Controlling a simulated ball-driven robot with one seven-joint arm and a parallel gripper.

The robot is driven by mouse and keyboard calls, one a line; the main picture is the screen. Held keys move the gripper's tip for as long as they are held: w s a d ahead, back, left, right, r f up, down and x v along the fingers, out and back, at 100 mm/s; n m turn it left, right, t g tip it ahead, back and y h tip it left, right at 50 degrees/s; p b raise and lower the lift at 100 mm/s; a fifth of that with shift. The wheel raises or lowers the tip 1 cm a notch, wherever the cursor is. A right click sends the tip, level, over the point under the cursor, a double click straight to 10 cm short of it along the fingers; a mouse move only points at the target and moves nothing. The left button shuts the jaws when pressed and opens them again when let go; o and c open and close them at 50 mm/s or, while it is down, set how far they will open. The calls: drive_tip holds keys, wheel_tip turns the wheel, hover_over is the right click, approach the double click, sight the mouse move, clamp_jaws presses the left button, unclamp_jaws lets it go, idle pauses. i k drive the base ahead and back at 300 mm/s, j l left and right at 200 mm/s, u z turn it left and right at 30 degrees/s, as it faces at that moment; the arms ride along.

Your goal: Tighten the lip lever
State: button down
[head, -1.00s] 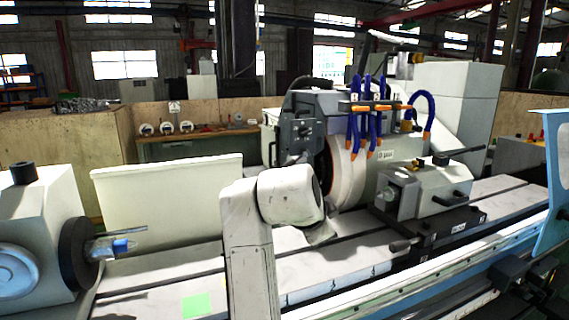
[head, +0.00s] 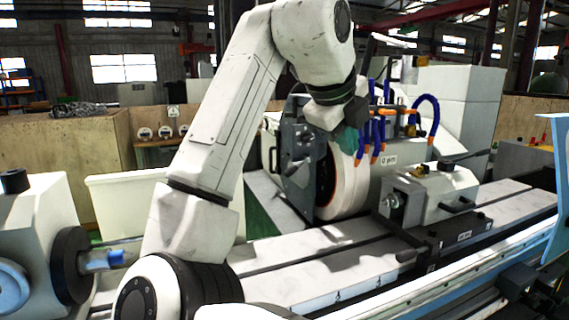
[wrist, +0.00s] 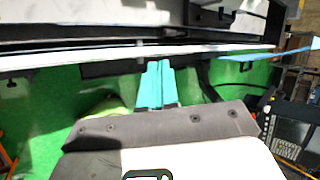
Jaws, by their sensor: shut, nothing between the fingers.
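Several black handles show on the grey-white unit (head: 437,196) at the right of the machine bed: a long upper lever (head: 468,157) and a short lower lever (head: 460,204). A lever with a rounded knob (head: 406,255) sticks out in front of it. I cannot tell which of these is the lip lever. My gripper (wrist: 157,68), with teal fingers, is shut and empty in the wrist view. In the head view its teal part (head: 347,141) is in front of the grinding wheel's upper left, largely hidden behind my wrist. No lever shows at the fingers.
The grinding wheel (head: 350,190) stands behind the bed (head: 310,252), with blue coolant hoses (head: 427,112) above it. At left is a workhead with a dark round chuck (head: 70,265) and blue-tipped part. A light-blue panel (head: 557,190) edges the right. Green floor (wrist: 50,125) shows in the wrist view.

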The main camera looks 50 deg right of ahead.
sight(308, 159)
drive_tip(key=i+l, duration=0.45)
drive_tip(key=i, duration=0.2)
drive_tip(key=i+l, duration=0.45)
drive_tip(key=i, duration=0.15)
